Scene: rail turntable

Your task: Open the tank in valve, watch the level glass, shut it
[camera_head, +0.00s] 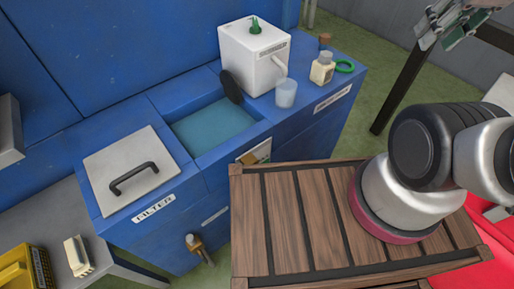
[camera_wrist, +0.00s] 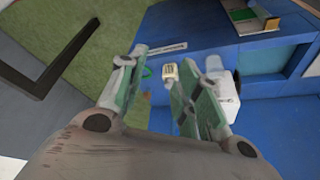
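A blue tank unit with an open basin of blue-green water (camera_head: 215,127) fills the middle of the head view. A small brass-and-grey fitting, perhaps a valve (camera_head: 195,243), sticks out low on its front below the filter lid. I cannot tell whether it is the tank in valve, or its setting. A pale plate with a green patch (camera_head: 262,150) is on the front, partly hidden by the wooden deck; I cannot make out a level glass. My gripper (camera_head: 455,22) is at the top right, away from the tank. In the wrist view its fingers (camera_wrist: 163,82) are apart and empty.
The wooden slatted deck (camera_head: 318,215) stands before the tank. On top are a grey filter lid (camera_head: 130,172), white box with green knob (camera_head: 252,62), cup (camera_head: 286,93), bottle (camera_head: 322,70) and green ring (camera_head: 345,66). A yellow crate (camera_head: 22,268) is lower left. Green floor is open upper right.

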